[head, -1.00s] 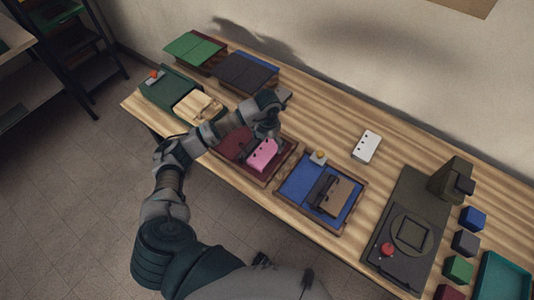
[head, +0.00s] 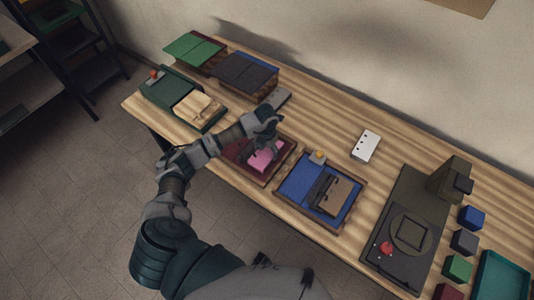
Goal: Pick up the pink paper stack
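The pink paper stack (head: 261,160) lies in a dark red, wood-rimmed tray (head: 274,176) at the front middle of the table. My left arm reaches in over the tray from the left. My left gripper (head: 267,148) points down at the pink stack, with its fingers at the stack's upper part and covering some of it. The fingers are small and dark, so I cannot tell whether they grip the paper or stand open around it. My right gripper is not in view.
A blue tray (head: 295,185) with a brown stack sits just right of the red tray. A green tray (head: 209,127) with a cream stack is at left. A white block (head: 366,146) and a dark machine (head: 391,267) stand further right.

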